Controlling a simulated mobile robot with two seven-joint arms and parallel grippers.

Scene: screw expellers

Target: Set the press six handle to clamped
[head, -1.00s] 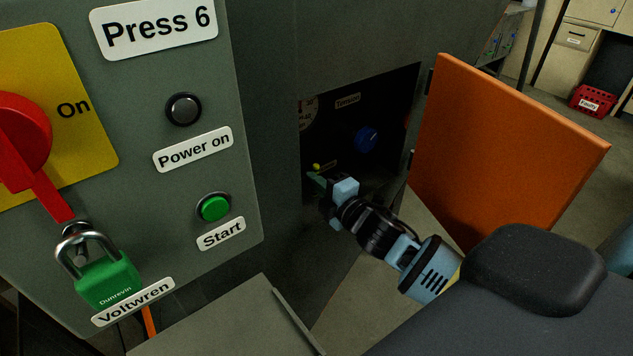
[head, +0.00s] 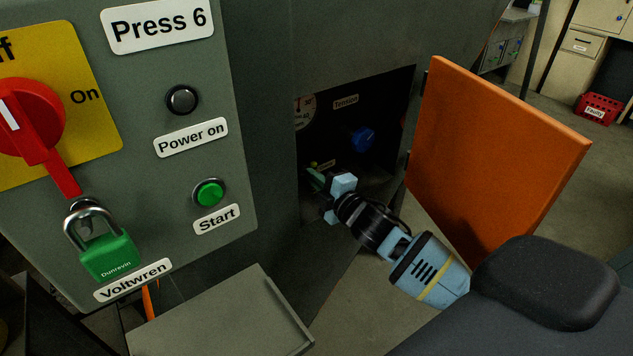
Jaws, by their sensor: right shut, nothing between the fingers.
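The press six cabinet carries a white "Press 6" label (head: 160,24). An orange door (head: 490,150) stands open to the right of a dark recess (head: 385,100). In the recess, a small yellow-green tip (head: 314,164) shows beside a small label; it may belong to the handle, but its shape and setting are too dark and small to tell. My right gripper (head: 316,181) is shut and empty, reaching into the lower left of the recess just below this tip. I cannot tell whether they touch. My left gripper is out of view.
A blue knob (head: 362,139) and part of a gauge (head: 303,111) are in the recess. The panel has a red switch (head: 35,125), a green padlock (head: 108,258) and a green start button (head: 209,194). A grey shelf (head: 225,315) juts out below.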

